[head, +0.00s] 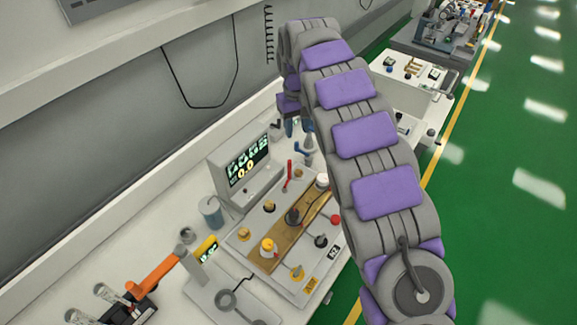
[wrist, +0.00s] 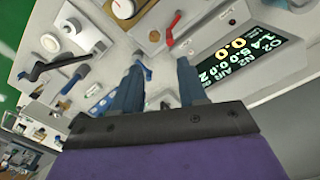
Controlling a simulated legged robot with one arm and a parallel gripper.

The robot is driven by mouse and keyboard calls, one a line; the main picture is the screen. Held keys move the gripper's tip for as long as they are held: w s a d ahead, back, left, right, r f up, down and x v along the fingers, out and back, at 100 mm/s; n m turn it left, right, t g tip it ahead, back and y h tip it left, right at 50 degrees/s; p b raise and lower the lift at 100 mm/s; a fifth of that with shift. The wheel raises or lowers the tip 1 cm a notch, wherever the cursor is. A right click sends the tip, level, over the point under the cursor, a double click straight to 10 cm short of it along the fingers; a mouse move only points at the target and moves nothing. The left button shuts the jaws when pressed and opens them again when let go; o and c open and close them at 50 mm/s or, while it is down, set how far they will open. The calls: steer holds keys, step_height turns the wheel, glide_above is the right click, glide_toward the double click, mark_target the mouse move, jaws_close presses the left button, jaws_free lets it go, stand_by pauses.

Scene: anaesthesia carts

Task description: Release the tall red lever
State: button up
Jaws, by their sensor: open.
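The tall red lever (head: 288,174) stands up from the pale panel, just right of the lit display, in the head view. In the wrist view the red lever (wrist: 173,28) lies beyond the fingertips, nearer the right finger. My gripper (head: 297,130) is partly hidden by my arm in the head view and hangs behind the lever, near a blue-handled part. In the wrist view my gripper (wrist: 160,63) has its two blue-grey fingers apart with nothing clearly held. The lever looks clear of both fingers.
The display (head: 245,165) stands left of the lever. Several knobs sit on a brown strip (head: 302,222) in front. An orange-handled tool (head: 152,275) lies front left. Green floor (head: 500,190) is open at right.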

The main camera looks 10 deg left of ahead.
mark_target(289, 176)
steer(key=shift+n, duration=0.3)
steer(key=f+b, duration=0.1)
steer(key=f, duration=0.5)
steer(key=a+f+b, duration=0.1)
steer(key=f, duration=0.5)
steer(key=a+f+b, duration=0.1)
steer(key=f, duration=0.5)
steer(key=shift+w+a+f, duration=0.2)
steer(key=shift+w+f, duration=0.05)
jaws_close()
